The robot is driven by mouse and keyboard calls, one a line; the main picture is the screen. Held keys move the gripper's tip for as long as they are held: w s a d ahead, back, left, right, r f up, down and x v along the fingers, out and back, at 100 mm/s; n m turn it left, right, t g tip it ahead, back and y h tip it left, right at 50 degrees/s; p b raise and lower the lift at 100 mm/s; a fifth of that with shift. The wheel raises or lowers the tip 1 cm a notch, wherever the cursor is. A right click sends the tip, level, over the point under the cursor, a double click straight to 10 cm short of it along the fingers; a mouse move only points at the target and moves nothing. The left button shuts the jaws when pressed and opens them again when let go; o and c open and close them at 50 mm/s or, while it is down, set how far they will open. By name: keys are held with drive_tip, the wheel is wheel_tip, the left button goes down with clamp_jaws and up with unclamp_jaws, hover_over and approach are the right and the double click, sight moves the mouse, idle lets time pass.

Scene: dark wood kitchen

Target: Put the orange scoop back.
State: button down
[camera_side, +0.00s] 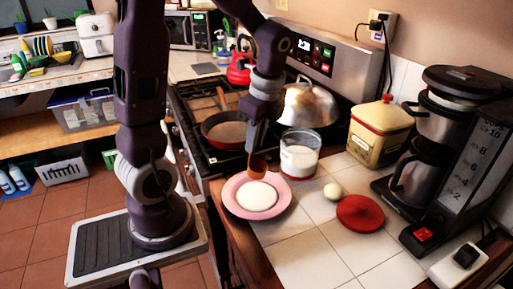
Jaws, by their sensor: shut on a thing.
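My gripper (254,147) points down above the counter and is shut on the orange scoop (257,169). The scoop hangs at the far edge of a pink plate (230,205), just left of a glass jar. Whether it touches the plate is hard to tell. A white mound or disc (257,196) lies on the plate. The glass jar (299,153) stands upright, partly filled with something white, and appears uncovered. A round red lid (360,213) lies flat on the tiles to the right of the plate. The scoop's handle is mostly hidden by my fingers.
A yellow canister (379,132) and a coffee maker (440,150) stand right. Behind are a stove with a pan (224,131) and a domed metal cover (307,106). The front tiles are clear.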

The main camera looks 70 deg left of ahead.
drive_tip(key=r, duration=0.4)
drive_tip(key=w+r, duration=0.1)
drive_tip(key=r, duration=0.1)
drive_tip(key=shift+r, duration=0.3)
drive_tip(key=w+d+m+t+h, duration=0.1)
drive_tip(key=w+d+h, duration=0.1)
drive_tip(key=w, duration=2.2)
wheel_tip(320, 180, down, 15)
drive_tip(key=shift+w+d+f, duration=0.15)
drive_tip(key=shift+d, duration=0.05)
drive_tip(key=shift+f, duration=0.1)
drive_tip(key=c, duration=1.4)
unclamp_jaws()
drive_tip(key=shift+o, duration=0.2)
